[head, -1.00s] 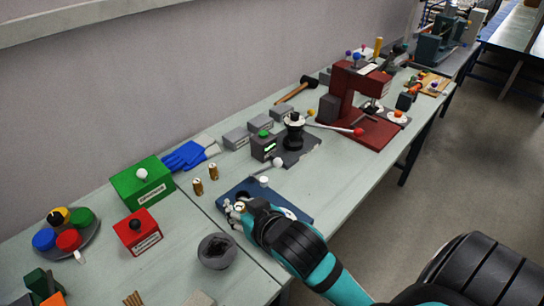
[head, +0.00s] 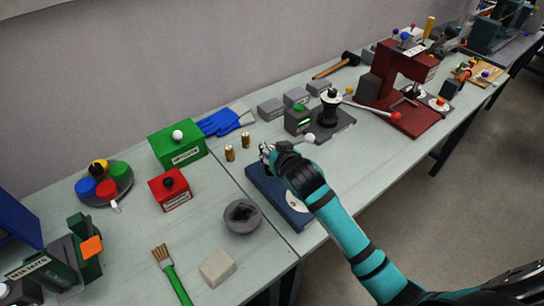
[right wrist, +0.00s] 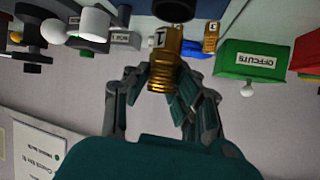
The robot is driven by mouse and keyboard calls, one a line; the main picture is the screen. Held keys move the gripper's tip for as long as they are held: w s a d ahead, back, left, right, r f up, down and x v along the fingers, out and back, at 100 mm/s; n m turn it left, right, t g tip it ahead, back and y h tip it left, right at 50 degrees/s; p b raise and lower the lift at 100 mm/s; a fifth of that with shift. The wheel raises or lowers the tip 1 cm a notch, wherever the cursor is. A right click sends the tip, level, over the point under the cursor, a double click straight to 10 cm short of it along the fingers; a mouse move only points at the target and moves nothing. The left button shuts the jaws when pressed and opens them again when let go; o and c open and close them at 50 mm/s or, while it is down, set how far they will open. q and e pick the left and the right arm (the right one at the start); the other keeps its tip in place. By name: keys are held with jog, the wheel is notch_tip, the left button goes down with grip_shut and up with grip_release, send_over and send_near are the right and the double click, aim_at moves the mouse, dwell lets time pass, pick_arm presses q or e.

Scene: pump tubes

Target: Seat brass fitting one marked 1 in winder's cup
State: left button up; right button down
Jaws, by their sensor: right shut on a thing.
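A brass fitting (right wrist: 166,46) with a white label bearing a mark like 1 is gripped between the fingers of my right gripper (right wrist: 168,88). In the head view my right gripper (head: 266,152) is over the back left end of a blue base plate (head: 280,201) and hides much of the fitting. In the right wrist view a dark round cup-like part (right wrist: 174,9) lies just beyond the fitting's end; I cannot tell whether they touch. Two other brass fittings (head: 230,153) (head: 245,140) stand upright on the bench. My left gripper is not in view.
Green (head: 177,147) and red (head: 170,190) boxes stand to the left. A dark machine with a black spool (head: 330,110) and a red press (head: 399,92) stand behind right. Bare bench lies right of the plate.

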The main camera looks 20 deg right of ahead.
jog(key=shift+f, duration=1.7)
jog(key=shift+f, duration=0.2)
jog(key=c, duration=1.2)
grip_release()
jog(key=shift+s, duration=0.1)
jog(key=shift+o, duration=0.2)
jog(key=shift+r, duration=0.2)
jog(key=v, duration=1.2)
jog(key=shift+b, duration=0.3)
